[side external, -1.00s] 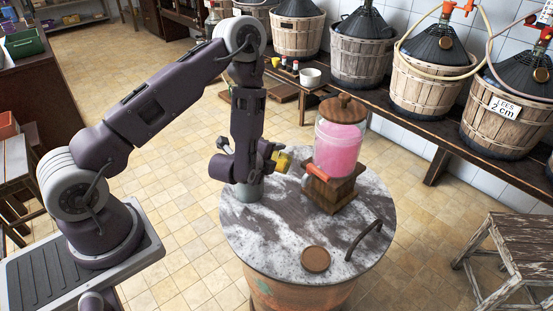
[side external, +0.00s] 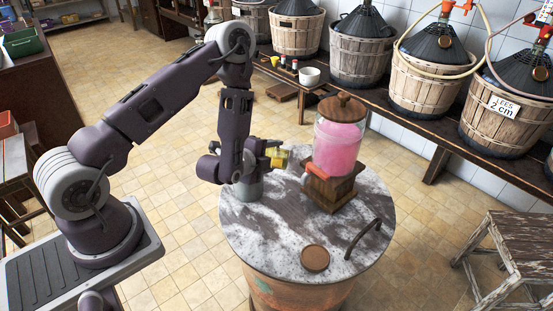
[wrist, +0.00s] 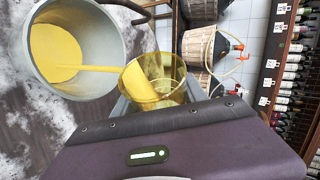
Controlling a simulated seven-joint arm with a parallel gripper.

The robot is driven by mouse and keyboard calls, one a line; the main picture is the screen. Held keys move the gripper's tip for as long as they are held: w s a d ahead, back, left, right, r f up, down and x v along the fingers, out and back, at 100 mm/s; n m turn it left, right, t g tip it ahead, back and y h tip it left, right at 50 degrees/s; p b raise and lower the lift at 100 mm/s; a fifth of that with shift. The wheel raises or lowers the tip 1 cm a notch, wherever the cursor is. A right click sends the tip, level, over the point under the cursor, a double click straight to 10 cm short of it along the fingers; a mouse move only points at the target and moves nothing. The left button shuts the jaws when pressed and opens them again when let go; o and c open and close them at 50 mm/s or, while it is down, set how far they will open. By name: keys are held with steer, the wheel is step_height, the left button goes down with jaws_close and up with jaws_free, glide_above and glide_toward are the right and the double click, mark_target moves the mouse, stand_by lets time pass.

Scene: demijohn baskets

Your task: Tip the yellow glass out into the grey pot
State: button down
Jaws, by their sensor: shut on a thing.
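My gripper (side external: 266,153) is shut on the yellow glass (side external: 278,157), which is held tipped above the round table, to the left of the pink dispenser. In the wrist view the glass (wrist: 158,80) is clear yellow, with yellow contents along its lower side. A thin yellow stream runs from its rim into the grey pot (wrist: 104,42). A yellow pool (wrist: 55,55) lies in the bottom of the pot. In the side view the pot (side external: 249,191) stands on the table below my gripper, its upper part hidden by my arm.
The pink dispenser (side external: 340,135) on its wooden stand is close to the right of the glass. A brown round coaster (side external: 315,258) and a dark curved handle (side external: 363,238) lie on the table (side external: 270,240). The table's front is mostly clear.

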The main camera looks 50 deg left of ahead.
steer(key=shift+a, duration=0.1)
steer(key=shift+a+r+n+t, duration=0.1)
steer(key=shift+r+n+t, duration=0.2)
steer(key=shift+n, duration=0.2)
steer(key=shift+d+f+m, duration=0.2)
steer(key=shift+f+m, duration=0.15)
steer(key=shift+m, duration=0.25)
stand_by(1.0)
steer(key=shift+w+d+r+m+g+y, duration=0.2)
steer(key=shift+r+m+g+y, duration=0.35)
steer(key=shift+g, duration=0.25)
steer(key=shift+r+m+g+y, duration=0.2)
steer(key=shift+m+g+y, duration=0.05)
steer(key=shift+m+g, duration=0.1)
steer(key=shift+s+a, duration=0.1)
steer(key=shift+a, duration=0.05)
